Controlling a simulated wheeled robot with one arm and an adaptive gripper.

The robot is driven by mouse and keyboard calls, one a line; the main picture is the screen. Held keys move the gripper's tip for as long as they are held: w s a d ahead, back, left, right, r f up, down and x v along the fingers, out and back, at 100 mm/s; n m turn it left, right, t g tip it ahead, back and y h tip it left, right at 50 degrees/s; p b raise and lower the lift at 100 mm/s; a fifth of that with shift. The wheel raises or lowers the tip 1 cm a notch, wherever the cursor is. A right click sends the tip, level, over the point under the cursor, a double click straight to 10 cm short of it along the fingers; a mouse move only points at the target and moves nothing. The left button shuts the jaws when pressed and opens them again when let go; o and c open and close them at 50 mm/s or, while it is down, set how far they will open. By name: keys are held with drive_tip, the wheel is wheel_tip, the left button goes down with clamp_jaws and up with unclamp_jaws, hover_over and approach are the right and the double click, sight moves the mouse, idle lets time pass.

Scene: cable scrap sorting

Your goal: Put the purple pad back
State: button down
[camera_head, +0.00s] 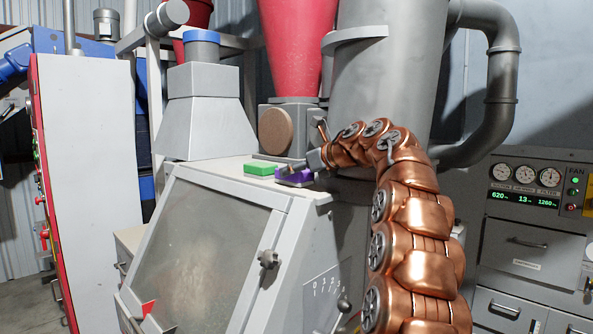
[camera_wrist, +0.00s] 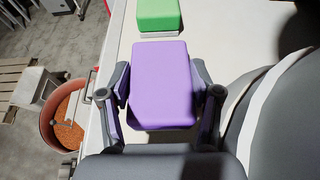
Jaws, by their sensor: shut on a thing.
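The purple pad (camera_head: 295,176) is at the top of the grey machine, just right of a green pad (camera_head: 260,168). In the wrist view the purple pad (camera_wrist: 162,84) fills the space between the two fingers of my gripper (camera_wrist: 160,88), which is shut on its sides. The green pad (camera_wrist: 159,15) lies directly beyond it in the wrist view, on the pale top surface (camera_wrist: 222,22). My gripper (camera_head: 298,170) is partly hidden by the pad and arm in the head view. I cannot tell whether the purple pad touches the surface.
A grey cylinder (camera_head: 385,90) and a red hopper (camera_head: 290,45) stand behind the pads. The machine's sloped window (camera_head: 205,250) lies below. In the wrist view, a round bin (camera_wrist: 60,118) with orange-brown bits stands below left, past the edge.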

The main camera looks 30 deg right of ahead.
drive_tip(key=shift+f, duration=0.25)
drive_tip(key=shift+c, duration=1.2)
unclamp_jaws()
drive_tip(key=shift+r, duration=0.1)
drive_tip(key=shift+r, duration=0.25)
drive_tip(key=shift+s+d, duration=0.15)
drive_tip(key=shift+s, duration=0.15)
drive_tip(key=b+v, duration=0.3)
drive_tip(key=v, duration=0.8)
drive_tip(key=shift+s+r, duration=0.1)
drive_tip(key=shift+s, duration=0.05)
